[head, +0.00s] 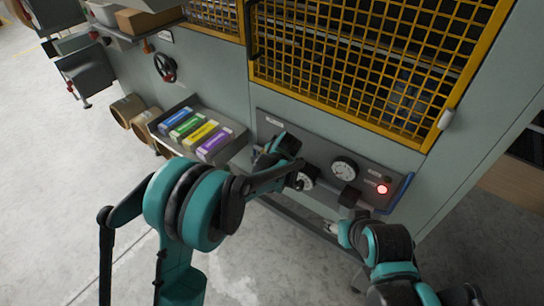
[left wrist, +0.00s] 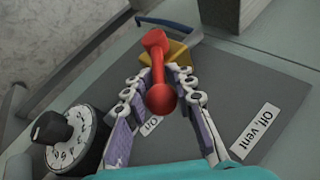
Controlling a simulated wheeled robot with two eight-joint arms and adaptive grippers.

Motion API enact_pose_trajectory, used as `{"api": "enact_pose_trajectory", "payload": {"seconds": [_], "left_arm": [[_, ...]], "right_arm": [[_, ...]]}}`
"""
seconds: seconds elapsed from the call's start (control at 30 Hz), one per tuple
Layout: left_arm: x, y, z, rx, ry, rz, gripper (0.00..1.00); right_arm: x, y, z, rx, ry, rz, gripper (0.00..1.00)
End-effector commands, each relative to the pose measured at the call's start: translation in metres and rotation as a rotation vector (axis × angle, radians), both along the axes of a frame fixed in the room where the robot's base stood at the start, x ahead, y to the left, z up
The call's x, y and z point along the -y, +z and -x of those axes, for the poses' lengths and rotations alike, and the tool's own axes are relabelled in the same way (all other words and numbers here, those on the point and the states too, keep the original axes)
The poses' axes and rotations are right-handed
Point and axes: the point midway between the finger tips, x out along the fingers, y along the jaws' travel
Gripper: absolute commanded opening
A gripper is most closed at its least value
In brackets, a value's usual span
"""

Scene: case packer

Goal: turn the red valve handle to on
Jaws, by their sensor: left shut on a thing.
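The "Off, vent" label (left wrist: 255,130) lies further right, apart from the handle. A yellow part (left wrist: 180,54) shows behind the handle. In the head view my left gripper (head: 268,155) is at the panel's left end and hides the handle. My right gripper (head: 332,228) is below the panel; its jaws are unclear.
The grey panel (head: 318,150) also carries a dial knob (left wrist: 52,128), a gauge (head: 344,169) and a lit red lamp (head: 383,188). A tray (head: 232,146) of coloured boxes juts out left of it. A yellow mesh guard (head: 345,60) is above.

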Motion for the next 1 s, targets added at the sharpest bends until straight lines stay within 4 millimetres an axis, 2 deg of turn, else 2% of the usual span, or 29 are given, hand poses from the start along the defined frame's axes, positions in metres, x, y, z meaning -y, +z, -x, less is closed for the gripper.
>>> {"api": "enact_pose_trajectory", "payload": {"seconds": [0.07,0.1,0.17,0.47,0.57,1.0], "left_arm": [[0.0,-0.001,0.0,-0.001,0.0,0.002,0.0],[0.0,-0.001,0.0,-0.002,0.001,0.001,0.34],[0.0,-0.001,0.0,-0.002,0.0,0.0,0.47],[0.0,0.0,0.001,-0.001,0.0,0.001,0.47],[0.002,0.006,0.005,-0.002,-0.001,0.0,0.47],[0.016,0.075,0.056,-0.002,-0.002,0.0,0.47]], "right_arm": [[0.0,0.0,0.0,0.0,0.0,0.0,0.53],[0.0,0.0,0.0,0.0,0.0,0.0,0.53],[0.0,0.0,0.0,0.0,0.0,0.0,0.53],[0.0,0.0,0.0,0.0,0.0,0.0,0.53],[0.0,0.0,0.0,0.0,0.0,0.0,0.53],[0.0,0.0,0.0,0.0,0.0,0.0,0.53]]}}
